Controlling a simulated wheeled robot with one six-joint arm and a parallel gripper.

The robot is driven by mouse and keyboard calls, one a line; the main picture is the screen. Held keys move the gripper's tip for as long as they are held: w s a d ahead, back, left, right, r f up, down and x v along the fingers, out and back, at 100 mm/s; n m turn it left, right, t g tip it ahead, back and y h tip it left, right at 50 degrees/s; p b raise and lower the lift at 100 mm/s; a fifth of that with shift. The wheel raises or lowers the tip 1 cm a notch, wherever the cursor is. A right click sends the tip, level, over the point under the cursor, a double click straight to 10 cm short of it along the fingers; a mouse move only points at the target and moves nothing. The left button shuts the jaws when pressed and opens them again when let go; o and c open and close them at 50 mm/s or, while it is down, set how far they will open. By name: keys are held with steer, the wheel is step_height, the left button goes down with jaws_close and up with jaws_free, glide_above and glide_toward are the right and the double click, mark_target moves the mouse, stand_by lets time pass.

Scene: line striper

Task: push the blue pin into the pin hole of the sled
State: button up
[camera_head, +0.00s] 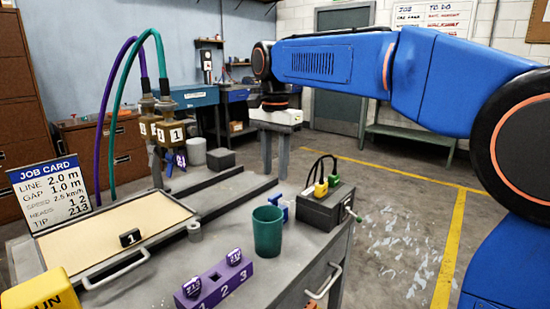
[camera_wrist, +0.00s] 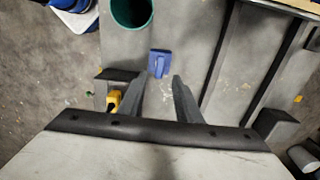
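A small blue piece (camera_head: 277,200) with a pale lower part, which looks like the blue pin, stands on the bench between the green cup and the dark box. It also shows in the wrist view (camera_wrist: 160,63), just beyond my fingertips and apart from them. My gripper (camera_head: 275,168) points down above the far part of the bench. In the wrist view my gripper (camera_wrist: 158,80) is open with nothing between its fingers. Brass-coloured heads (camera_head: 170,134) with purple and green hoses stand at the back left. I cannot make out the sled for certain, nor its pin hole.
The green cup (camera_head: 267,231) stands near the blue piece. A dark box (camera_head: 318,210) with yellow and green parts is to its right. A purple block (camera_head: 218,285) numbered 1 to 3, a tray (camera_head: 95,235) and a job card (camera_head: 50,193) are nearer. Dark rails (camera_head: 225,198) cross the bench.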

mark_target(275, 195)
steer(key=shift+f, duration=3.45)
jaws_close()
